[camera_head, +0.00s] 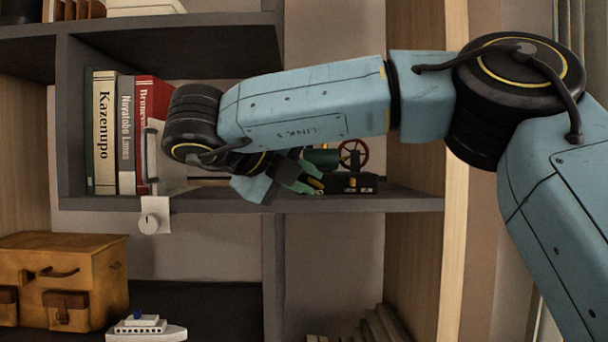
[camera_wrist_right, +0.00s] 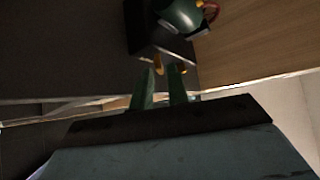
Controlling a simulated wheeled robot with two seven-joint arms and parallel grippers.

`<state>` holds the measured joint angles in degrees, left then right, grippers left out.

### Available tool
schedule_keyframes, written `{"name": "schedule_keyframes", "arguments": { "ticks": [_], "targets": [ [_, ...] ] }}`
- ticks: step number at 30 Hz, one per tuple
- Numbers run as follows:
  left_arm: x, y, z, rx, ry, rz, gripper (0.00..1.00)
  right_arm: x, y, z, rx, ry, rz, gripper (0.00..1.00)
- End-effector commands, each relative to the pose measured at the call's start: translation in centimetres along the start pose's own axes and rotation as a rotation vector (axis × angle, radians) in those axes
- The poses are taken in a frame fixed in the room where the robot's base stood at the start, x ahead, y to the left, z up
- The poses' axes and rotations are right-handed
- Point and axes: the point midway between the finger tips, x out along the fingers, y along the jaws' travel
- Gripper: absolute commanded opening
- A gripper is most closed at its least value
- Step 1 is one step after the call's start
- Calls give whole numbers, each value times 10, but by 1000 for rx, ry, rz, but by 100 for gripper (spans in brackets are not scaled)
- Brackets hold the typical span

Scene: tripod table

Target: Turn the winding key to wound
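A toy engine (camera_head: 340,184) stands on the middle shelf, with a black base, a dark green boiler and a red spoked wheel. It also shows at the top of the right wrist view (camera_wrist_right: 178,18). Small yellow parts (camera_wrist_right: 157,66) show at its near end, just beyond my fingertips; they may be the winding key, but I cannot tell for certain. My right gripper (camera_head: 307,180) reaches in at the engine's left end. Its two green fingers (camera_wrist_right: 165,76) are apart, with a gap between them. I cannot tell whether they touch the yellow parts. My left gripper is out of view.
Books (camera_head: 104,135) stand left of my right wrist on the same shelf. A white plate with a round knob (camera_head: 150,222) hangs at the shelf edge (camera_head: 400,203). Below are a tan case (camera_head: 85,262) and a toy ship (camera_head: 146,328). A wooden side panel (camera_head: 414,250) bounds the right.

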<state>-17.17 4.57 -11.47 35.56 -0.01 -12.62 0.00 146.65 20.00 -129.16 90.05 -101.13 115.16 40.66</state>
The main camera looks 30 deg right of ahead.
Motion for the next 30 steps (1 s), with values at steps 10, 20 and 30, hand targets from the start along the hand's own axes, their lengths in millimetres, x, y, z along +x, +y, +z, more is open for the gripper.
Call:
{"name": "schedule_keyframes", "arguments": {
  "ticks": [10, 20, 30],
  "targets": [
    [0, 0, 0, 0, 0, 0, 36, 0, 0, 0, 0, 0, 0, 0],
    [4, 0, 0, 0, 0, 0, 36, 0, 1, 0, 13, 0, 13, 0],
    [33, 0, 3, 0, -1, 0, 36, 2, 0, -2, 142, 0, 141, 0]
  ]
}}
